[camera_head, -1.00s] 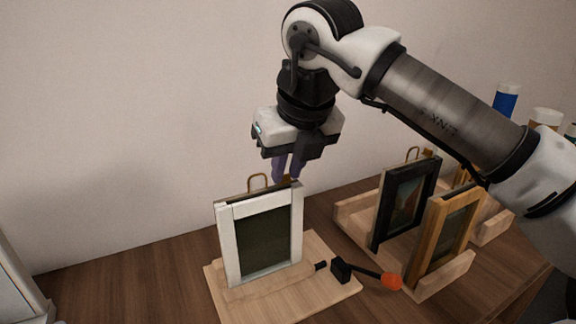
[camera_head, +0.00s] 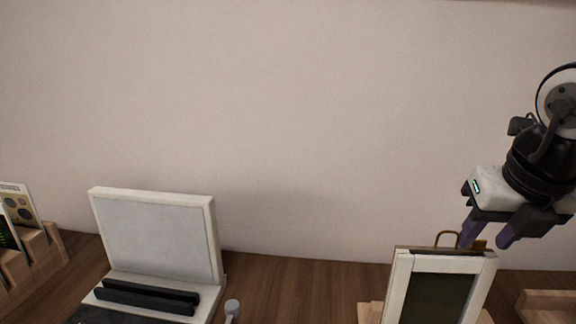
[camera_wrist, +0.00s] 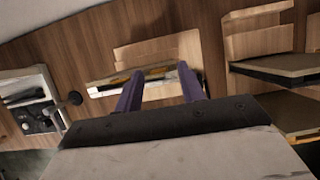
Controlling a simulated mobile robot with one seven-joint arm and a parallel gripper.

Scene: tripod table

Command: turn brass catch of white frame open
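The white frame (camera_head: 398,285) stands upright at the lower right of the head view, with a dark panel and its lower part cut off. A brass loop (camera_head: 447,238) rises from its top edge. A small brass piece, seemingly the catch (camera_head: 480,244), shows at the top edge right of the loop. My gripper (camera_head: 484,243) points down at this top edge, its purple fingers apart on either side of the brass piece. In the wrist view the fingers (camera_wrist: 160,68) are spread over the frame's thin top edge (camera_wrist: 105,91). Contact cannot be told.
A white-grey stand with a tilted panel (camera_head: 155,235) is at the left, with a grey knob (camera_head: 232,308) beside it. A wooden rack with cards (camera_head: 50,255) stands at far left. Wooden holders (camera_wrist: 262,38) are right of the frame. Wood tabletop between stand and frame is clear.

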